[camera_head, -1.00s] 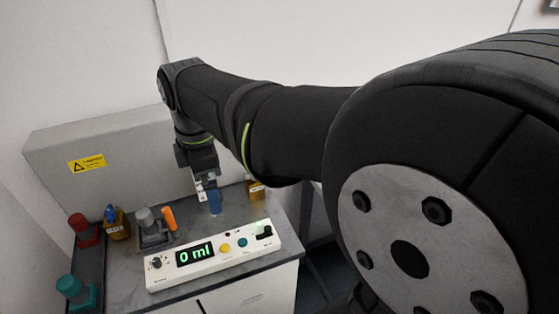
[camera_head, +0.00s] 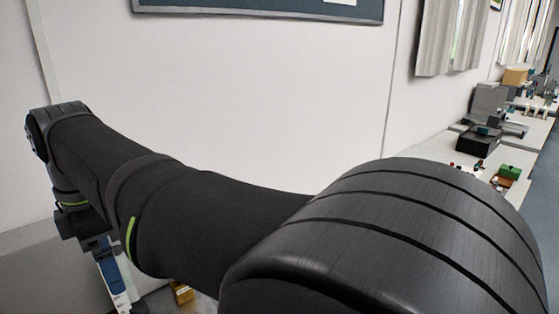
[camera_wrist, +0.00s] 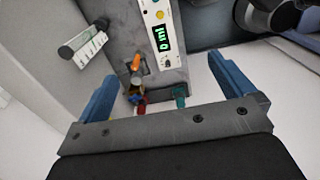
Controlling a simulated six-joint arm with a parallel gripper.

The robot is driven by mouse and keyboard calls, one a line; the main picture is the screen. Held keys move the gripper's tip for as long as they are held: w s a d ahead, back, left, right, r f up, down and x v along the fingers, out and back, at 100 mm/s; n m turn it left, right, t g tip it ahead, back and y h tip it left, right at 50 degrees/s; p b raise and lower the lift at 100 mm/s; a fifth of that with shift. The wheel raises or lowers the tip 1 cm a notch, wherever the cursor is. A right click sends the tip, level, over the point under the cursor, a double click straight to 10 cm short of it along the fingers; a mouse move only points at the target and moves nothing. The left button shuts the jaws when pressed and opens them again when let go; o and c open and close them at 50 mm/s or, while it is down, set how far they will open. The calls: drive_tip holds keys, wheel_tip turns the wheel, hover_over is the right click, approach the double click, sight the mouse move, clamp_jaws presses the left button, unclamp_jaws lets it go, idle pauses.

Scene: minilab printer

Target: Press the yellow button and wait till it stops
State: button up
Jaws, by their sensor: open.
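The yellow button (camera_wrist: 160,15) is on a white control panel (camera_wrist: 150,18), near the top of the wrist view. Beside it a display (camera_wrist: 163,39) glows green and reads 0 ml. The button and panel are out of the head view now. My gripper (camera_wrist: 162,66) is open and empty, with its blue fingers spread wide, one on each side of the wrist view. The panel lies beyond the fingers, between them in the picture, and nothing appears to touch the button. My gripper (camera_head: 112,280) also shows at the lower left of the head view, partly cut off.
In the wrist view, an orange item (camera_wrist: 136,65), a red item (camera_wrist: 141,106) and a teal item (camera_wrist: 180,94) stand near the display end. An amber bottle (camera_head: 182,292) is below my arm. Other benches (camera_head: 470,160) stretch off right.

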clamp_jaws()
idle(1.5)
